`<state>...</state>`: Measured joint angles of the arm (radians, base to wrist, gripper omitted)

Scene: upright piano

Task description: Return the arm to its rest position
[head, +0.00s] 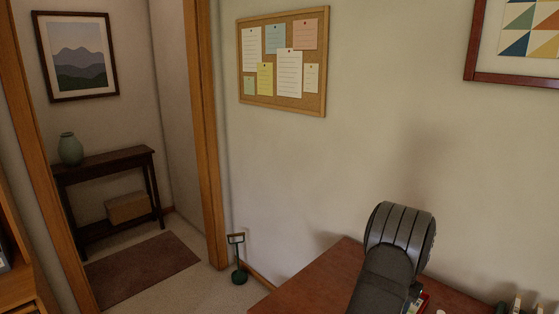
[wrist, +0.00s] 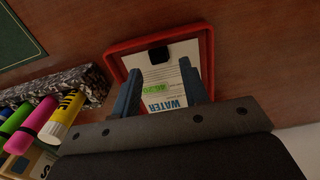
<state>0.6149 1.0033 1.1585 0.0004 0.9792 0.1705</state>
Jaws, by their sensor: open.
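My gripper (wrist: 159,68) shows in the wrist view with its two blue fingers apart. A white card printed with "WATER" (wrist: 160,85) shows between and beyond the fingers, inside a red-rimmed tray (wrist: 160,40). A small black piece (wrist: 158,55) lies at the card's upper part. I cannot tell whether the fingers touch the card; nothing shows clamped between them. In the head view my dark grey arm rises at the lower right over the reddish-brown wooden top (head: 315,280), and my gripper is hidden there.
Left of my gripper in the wrist view stand a speckled box edge (wrist: 60,85), a pink marker (wrist: 38,118), a green marker (wrist: 15,118) and a yellow glue stick (wrist: 65,115). A dark green flat item (wrist: 15,40) lies at the upper left. Bare wood shows right of the tray.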

